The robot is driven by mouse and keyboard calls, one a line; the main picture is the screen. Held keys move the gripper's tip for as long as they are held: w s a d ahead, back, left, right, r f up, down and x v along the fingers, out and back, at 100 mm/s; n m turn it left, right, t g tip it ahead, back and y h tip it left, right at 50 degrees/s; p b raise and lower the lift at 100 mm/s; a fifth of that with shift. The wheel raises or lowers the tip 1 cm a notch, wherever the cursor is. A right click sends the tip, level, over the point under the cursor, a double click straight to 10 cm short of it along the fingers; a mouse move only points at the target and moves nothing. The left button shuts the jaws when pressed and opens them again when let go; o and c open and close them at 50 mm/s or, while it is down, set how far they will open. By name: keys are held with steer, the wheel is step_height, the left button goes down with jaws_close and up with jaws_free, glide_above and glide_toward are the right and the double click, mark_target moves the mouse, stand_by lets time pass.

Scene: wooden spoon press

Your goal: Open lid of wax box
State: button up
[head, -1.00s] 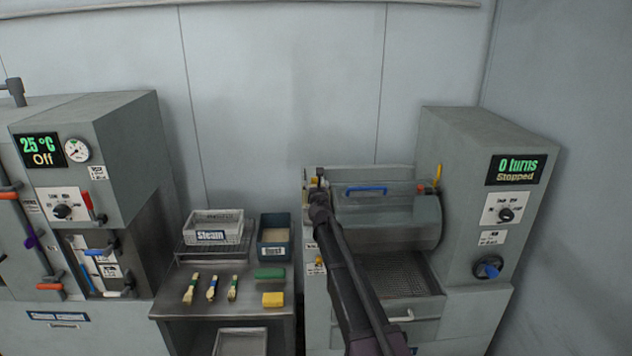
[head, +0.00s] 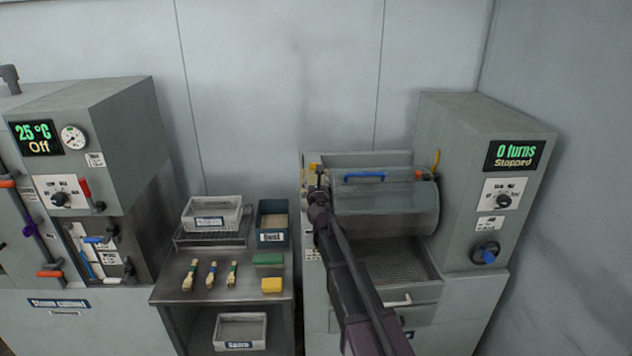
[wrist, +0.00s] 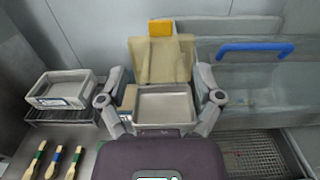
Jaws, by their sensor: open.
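The wax box (wrist: 164,106) shows in the wrist view as a small open metal-lined box. Its beige lid (wrist: 162,62) stands raised and tilted back behind the opening, with a yellow tab (wrist: 160,27) on its top edge. My gripper (wrist: 161,74) is open, with one finger on each side of the box and lid in the picture; I cannot tell whether either finger touches them. Nothing is between the fingers that they grip. In the head view my gripper (head: 320,186) is at the left end of the press machine and hides most of the box.
Right of the box is a clear drum cover with a blue handle (head: 364,176) above a mesh tray (head: 395,262). A grey wall stands behind.

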steer(key=shift+s+d+f+m, duration=0.1)
steer(key=shift+s+d+m, duration=0.1)
steer(key=shift+d+m, duration=0.1)
steer(key=c, duration=0.7)
steer(key=shift+s+d+f+m+h, duration=0.1)
steer(key=shift+s+d+m+h, duration=0.15)
steer(key=shift+d+m+h, duration=0.3)
jaws_close()
steer(key=s+d+f+m+g+h+b, duration=0.1)
steer(key=s+d+f+m+g+h, duration=0.2)
steer(key=s+d+f+m+g, duration=0.6)
steer(key=s+d+f+m+h+b, duration=0.1)
steer(key=s+d+f+m+h, duration=0.35)
steer(key=m, duration=0.75)
steer(key=s+a+f+m+g+y, duration=0.1)
steer(key=s+f+m+g+y, duration=0.1)
steer(key=s, duration=0.6)
steer(key=s+a+f+m+g+y+b, duration=0.1)
steer(key=s+a+f+m+g+y, duration=0.1)
steer(key=s+m, duration=0.5)
steer(key=s+a+f+m+g+y, duration=0.1)
steer(key=s+f+m+g+y, duration=0.3)
steer(key=s, duration=0.6)
steer(key=shift+a+f+g+y+b, duration=0.15)
steer(key=shift+a+g+y+b, duration=0.15)
steer(key=shift+g, duration=0.2)
steer(key=shift+d, duration=0.15)
